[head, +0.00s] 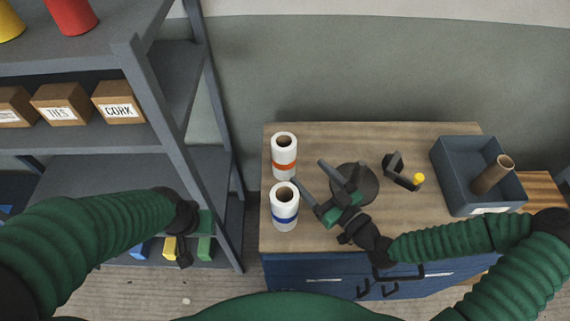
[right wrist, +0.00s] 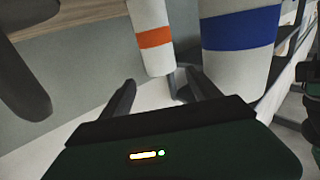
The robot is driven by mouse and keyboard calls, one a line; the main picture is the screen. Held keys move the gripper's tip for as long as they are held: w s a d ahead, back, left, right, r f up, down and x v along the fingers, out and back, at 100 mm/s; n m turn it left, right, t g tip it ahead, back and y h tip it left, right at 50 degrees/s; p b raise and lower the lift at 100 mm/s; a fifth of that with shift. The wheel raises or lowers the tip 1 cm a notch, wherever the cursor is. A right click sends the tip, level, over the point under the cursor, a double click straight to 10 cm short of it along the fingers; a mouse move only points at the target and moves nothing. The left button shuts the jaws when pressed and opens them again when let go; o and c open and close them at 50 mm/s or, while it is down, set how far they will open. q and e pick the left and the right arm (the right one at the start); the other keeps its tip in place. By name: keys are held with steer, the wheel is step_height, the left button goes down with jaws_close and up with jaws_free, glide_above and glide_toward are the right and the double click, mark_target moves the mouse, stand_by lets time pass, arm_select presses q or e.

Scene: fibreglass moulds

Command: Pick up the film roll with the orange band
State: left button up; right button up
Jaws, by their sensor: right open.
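The film roll with the orange band (head: 284,146) stands upright near the back left of the wooden bench top. In the right wrist view it (right wrist: 148,14) is ahead of the fingers, apart from them. A similar roll with a blue band (head: 284,192) stands just in front of it; it also shows in the right wrist view (right wrist: 238,62), to the right. My right gripper (head: 310,171) is open and empty, to the right of both rolls, its fingers pointing toward them. My left gripper (head: 184,252) hangs by the shelf at left; its jaw opening is unclear.
A dark round object (head: 370,185) lies partly behind my right gripper. A dark tool with a yellow knob (head: 403,172) and a grey bin (head: 455,178) holding a brown tube (head: 492,174) are further right. A grey shelf (head: 165,110) with labelled boxes stands left.

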mark_target(292, 154)
steer(key=x, duration=0.2)
steer(key=p+x, duration=0.1)
steer(key=x, duration=0.1)
steer(key=shift+w+d+f, duration=0.15)
steer(key=shift+w+d, duration=0.15)
steer(key=shift+d, duration=0.05)
steer(key=w+a, duration=0.1)
steer(key=w+a+p, duration=0.1)
steer(key=w+a, duration=0.1)
steer(key=a, duration=0.1)
steer(key=shift+w+a+r+p, duration=0.1)
steer(key=shift+w+r+p, duration=0.2)
steer(key=shift+r, duration=0.1)
steer(key=shift+w+a+f, duration=0.1)
steer(key=shift+w+a, duration=0.05)
steer(key=shift+w, duration=0.1)
steer(key=shift+w+d+f, duration=0.2)
steer(key=shift+w+d, duration=0.05)
steer(key=shift+s+d, duration=0.1)
steer(key=shift+d, duration=0.1)
steer(key=c, duration=0.4)
steer(key=shift+a+r, duration=0.1)
steer(key=c, duration=0.5)
steer(key=shift+a, duration=0.2)
jaws_close()
arm_select(q)
steer(key=shift+w+a+r, duration=0.2)
steer(key=shift+w+r, duration=0.2)
steer(key=shift+r, duration=0.05)
